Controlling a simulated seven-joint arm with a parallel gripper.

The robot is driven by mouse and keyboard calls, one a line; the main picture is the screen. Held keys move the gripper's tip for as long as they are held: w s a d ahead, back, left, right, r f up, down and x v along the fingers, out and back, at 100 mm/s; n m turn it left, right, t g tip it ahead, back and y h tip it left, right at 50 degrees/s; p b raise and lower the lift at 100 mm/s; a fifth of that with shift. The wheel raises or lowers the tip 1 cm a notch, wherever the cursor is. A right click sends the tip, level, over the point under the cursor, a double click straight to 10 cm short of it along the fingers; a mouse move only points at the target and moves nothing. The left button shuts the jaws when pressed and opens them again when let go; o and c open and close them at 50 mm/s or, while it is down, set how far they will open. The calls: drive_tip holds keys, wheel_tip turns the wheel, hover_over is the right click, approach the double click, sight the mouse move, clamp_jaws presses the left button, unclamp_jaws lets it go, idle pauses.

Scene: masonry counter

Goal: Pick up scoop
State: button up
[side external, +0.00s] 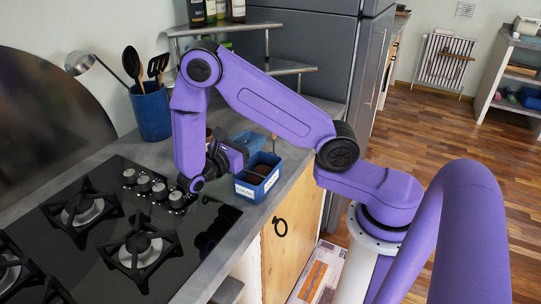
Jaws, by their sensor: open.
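A blue bin (270,182) with a white label and dark brown contents stands near the counter's front edge. A thin brownish stick (273,142) rises at the back of the bins; it may be the scoop's handle, but I cannot tell, and no scoop bowl shows. My gripper (241,151) is at the end of the bent purple arm, beside and just left of the labelled bin. It is open, and I see nothing held. Its fingertips are small and partly hidden.
A second blue bin (248,140) stands behind the first. A black gas hob (105,215) with knobs lies to the left. A blue utensil pot (151,112) with dark spoons stands at the back, beside a tiered shelf (222,28) with bottles.

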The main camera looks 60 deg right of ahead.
sight(274, 137)
drive_tip(key=d, duration=0.3)
drive_tip(key=s+d, duration=0.1)
drive_tip(key=d, duration=0.6)
drive_tip(key=shift+s+d+r, duration=0.1)
drive_tip(key=shift+s+d, duration=0.15)
drive_tip(key=shift+s, duration=0.05)
drive_tip(key=shift+c, duration=0.3)
clamp_jaws()
